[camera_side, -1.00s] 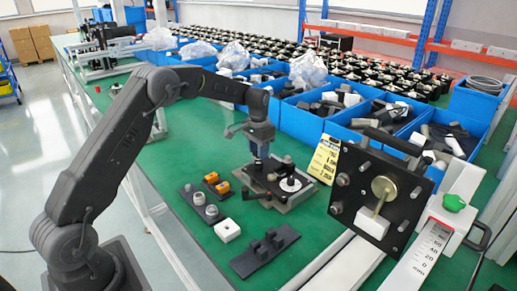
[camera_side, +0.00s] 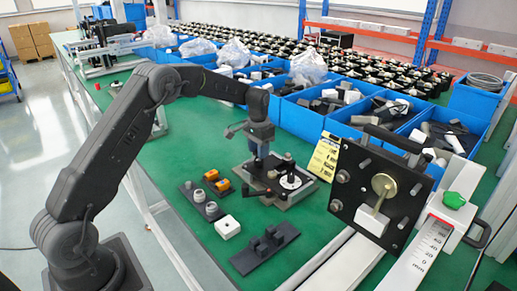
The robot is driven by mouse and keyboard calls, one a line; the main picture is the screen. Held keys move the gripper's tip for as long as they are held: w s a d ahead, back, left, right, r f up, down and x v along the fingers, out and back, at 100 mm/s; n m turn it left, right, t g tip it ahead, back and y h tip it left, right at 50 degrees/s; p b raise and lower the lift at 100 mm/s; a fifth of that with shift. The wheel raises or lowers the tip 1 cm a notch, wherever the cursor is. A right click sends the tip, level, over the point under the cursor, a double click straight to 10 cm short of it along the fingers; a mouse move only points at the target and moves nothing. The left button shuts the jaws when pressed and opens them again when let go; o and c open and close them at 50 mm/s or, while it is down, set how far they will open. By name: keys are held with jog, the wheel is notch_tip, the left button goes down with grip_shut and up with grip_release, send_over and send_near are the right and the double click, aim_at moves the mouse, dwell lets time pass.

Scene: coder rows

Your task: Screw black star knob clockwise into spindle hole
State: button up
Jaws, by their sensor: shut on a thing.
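My gripper (camera_side: 262,150) points down over a dark fixture plate (camera_side: 296,198) on the green table and is shut on the black star knob. The knob is too small and too dark to make out between the jaws. The spindle hole is hidden under the gripper. A white disc with a dark centre (camera_side: 291,182) sits on the fixture, just right of the gripper.
Left of the fixture are orange-topped blocks (camera_side: 222,185), a dark plate with grey cylinders (camera_side: 199,197), and a white block (camera_side: 227,227). A black stepped holder (camera_side: 265,249) lies in front. Blue bins (camera_side: 300,125) stand behind; an upright black panel (camera_side: 345,205) stands right.

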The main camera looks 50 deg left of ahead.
jog(key=shift+f, duration=0.15)
jog(key=shift+f, duration=0.2)
jog(key=shift+f, duration=0.2)
dwell(0.4)
jog(key=m, duration=0.6)
jog(key=shift+m, duration=0.3)
jog(key=m, duration=0.4)
jog(key=shift+m, duration=1)
